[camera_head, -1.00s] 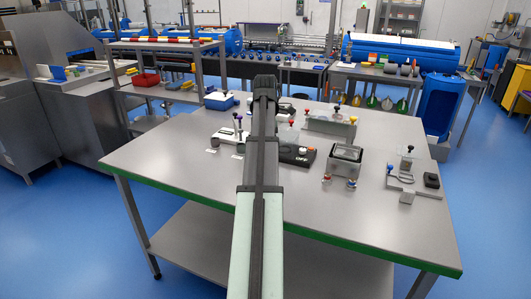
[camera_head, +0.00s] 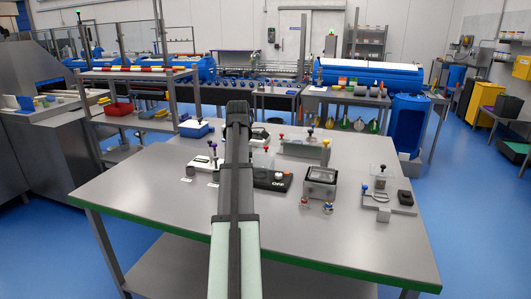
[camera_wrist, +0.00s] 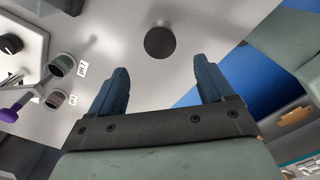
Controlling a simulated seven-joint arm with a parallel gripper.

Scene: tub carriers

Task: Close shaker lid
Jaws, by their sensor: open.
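My gripper (camera_wrist: 160,66) is open in the wrist view, with two blue-grey fingers spread wide and nothing between them. In the head view my arm covers the middle of the table and hides the fingers. I cannot tell for certain which device is the shaker. A black-based device marked OFF (camera_head: 272,181) stands just right of my arm, with a clear part at its back. A metal box with a glassy top (camera_head: 321,182) stands further right; I cannot tell whether its top is open.
The steel table (camera_head: 130,187) has clear room at its front and left. A white stand with a purple knob (camera_head: 210,160) is left of my arm. Two labelled cups (camera_wrist: 62,65) show at the left of the wrist view. A grey fixture (camera_head: 389,204) stands at the right.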

